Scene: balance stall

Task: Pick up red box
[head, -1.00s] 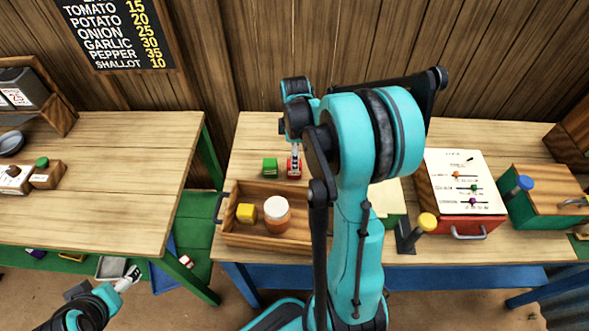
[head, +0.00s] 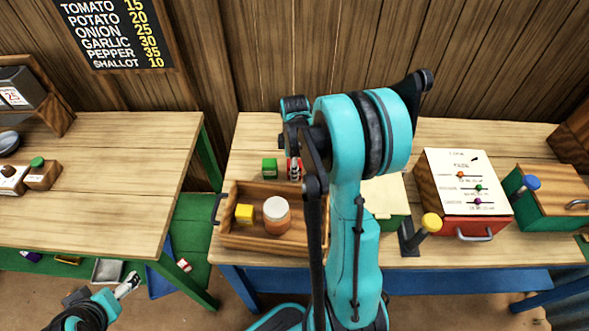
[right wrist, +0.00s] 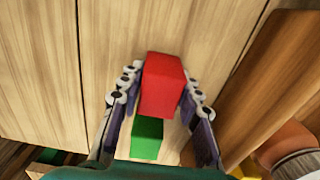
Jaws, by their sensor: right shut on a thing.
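The red box (right wrist: 162,85) is between the two fingers of my right gripper (right wrist: 160,80) in the right wrist view, and the gripper is shut on it. In the head view the right gripper (head: 295,167) largely covers the red box, of which only slivers show. A green box (head: 269,168) is just left of it on the table; it also shows in the right wrist view (right wrist: 147,140). My left gripper (head: 127,285) is low at the left, away from the table, too small to read its fingers.
A wooden tray (head: 270,240) holding a yellow cube (head: 244,214) and a white-lidded jar (head: 277,215) stands in front of the boxes. A red slider box (head: 470,195) and a green box with a wooden top (head: 545,195) stand at right. My right arm hides the table's middle.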

